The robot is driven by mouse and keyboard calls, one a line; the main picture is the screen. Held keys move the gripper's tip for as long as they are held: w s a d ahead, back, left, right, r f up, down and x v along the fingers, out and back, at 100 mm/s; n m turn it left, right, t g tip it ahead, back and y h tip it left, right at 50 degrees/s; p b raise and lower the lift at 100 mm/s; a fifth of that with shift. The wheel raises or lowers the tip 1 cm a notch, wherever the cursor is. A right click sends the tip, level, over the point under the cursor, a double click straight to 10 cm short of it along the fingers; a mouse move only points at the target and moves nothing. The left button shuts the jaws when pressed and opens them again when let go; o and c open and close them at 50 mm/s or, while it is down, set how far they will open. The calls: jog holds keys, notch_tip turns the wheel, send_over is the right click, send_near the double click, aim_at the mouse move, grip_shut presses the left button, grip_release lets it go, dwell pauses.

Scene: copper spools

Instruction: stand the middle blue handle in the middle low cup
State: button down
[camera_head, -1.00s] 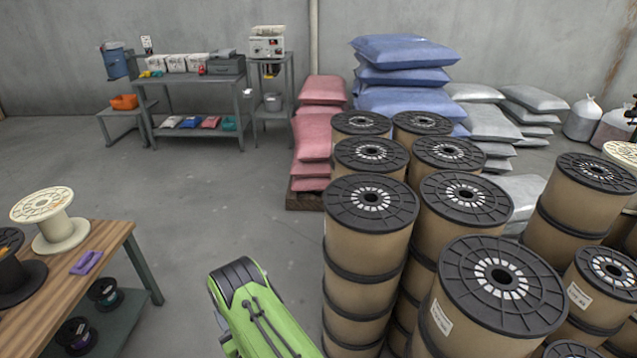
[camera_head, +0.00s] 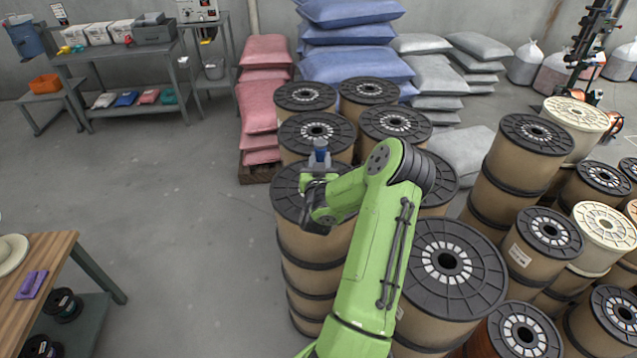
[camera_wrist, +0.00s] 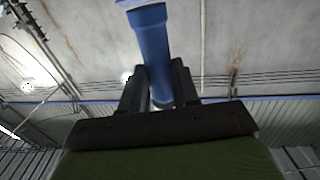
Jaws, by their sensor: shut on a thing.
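My gripper (camera_head: 319,172) is up over the stacked spools, at the end of my green arm, and points upward. It is shut on a blue handle (camera_wrist: 155,45), which rises between the two dark fingers (camera_wrist: 158,92) in the wrist view, with a paler end at the top edge. In the head view the handle (camera_head: 320,148) is a small blue upright piece above the fingers. I cannot make out the low cups or any other blue handles in these views.
Tall stacks of brown spools with black flanges (camera_head: 447,258) stand around and under my arm. A wooden table (camera_head: 52,262) with a purple item (camera_head: 31,285) is at the lower left. Sacks (camera_head: 345,68) and a grey shelf (camera_head: 125,75) stand behind. The floor at left centre is clear.

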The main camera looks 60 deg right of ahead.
notch_tip(320, 180, down, 10)
jog(key=b, duration=0.5)
jog(key=shift+s+f+b, duration=0.1)
jog(key=shift+b, duration=0.25)
jog(key=c, duration=1.3)
grip_release()
jog(key=o, duration=0.5)
jog(key=shift+c, duration=0.2)
